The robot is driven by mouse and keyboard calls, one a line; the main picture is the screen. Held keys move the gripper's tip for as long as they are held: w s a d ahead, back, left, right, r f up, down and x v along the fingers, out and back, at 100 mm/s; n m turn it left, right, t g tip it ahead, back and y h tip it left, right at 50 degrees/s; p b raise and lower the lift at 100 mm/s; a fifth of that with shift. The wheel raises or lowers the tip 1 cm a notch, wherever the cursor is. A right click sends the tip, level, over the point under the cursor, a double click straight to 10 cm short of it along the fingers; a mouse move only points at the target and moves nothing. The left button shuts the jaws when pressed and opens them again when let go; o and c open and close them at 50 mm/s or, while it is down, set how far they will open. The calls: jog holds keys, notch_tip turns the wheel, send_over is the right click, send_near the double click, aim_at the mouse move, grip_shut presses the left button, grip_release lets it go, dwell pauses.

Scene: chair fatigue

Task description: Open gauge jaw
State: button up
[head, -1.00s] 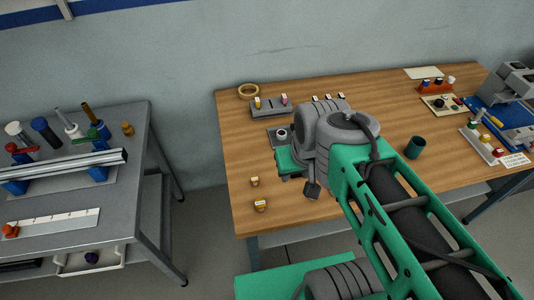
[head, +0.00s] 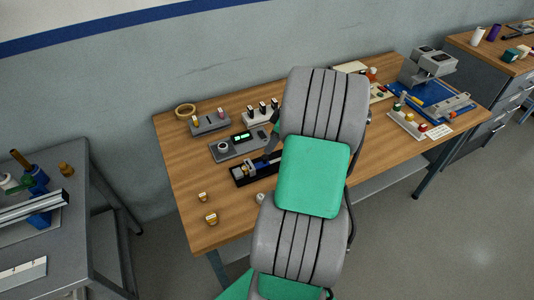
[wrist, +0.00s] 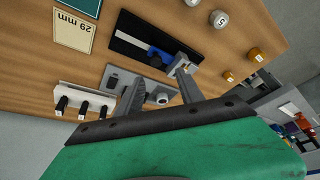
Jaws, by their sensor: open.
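The gauge (head: 243,176) is a black-based fixture with a blue slider and grey metal jaw on the wooden table, partly behind my arm. In the wrist view the gauge (wrist: 130,40) lies beyond my fingertips, its grey jaw (wrist: 183,66) close to the right finger in the picture. I cannot tell whether they touch. A grey readout unit (head: 222,148) with a lit green display and a knob stands behind the gauge; it also shows between my fingers in the wrist view (wrist: 158,98). My gripper (wrist: 158,78) is open with nothing visibly held. My arm mostly hides it in the head view.
A rack with black handles (wrist: 83,101) stands beside the readout unit. A card marked 29 mm (wrist: 75,25), grey round pieces (wrist: 218,18) and brass pieces (head: 211,218) lie around the gauge. A grey bench (head: 70,160) stands left, across a gap.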

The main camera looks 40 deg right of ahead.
aim_at(266, 156)
jog(key=x, duration=0.2)
jog(key=p+x, duration=0.1)
jog(key=x, duration=0.2)
jog(key=d+x, duration=0.1)
jog(key=x, duration=0.2)
jog(key=shift+s+f, duration=0.15)
jog(key=shift+s, duration=0.05)
jog(key=shift+c, duration=0.3)
grip_shut()
jog(key=shift+d, duration=0.1)
dwell(0.7)
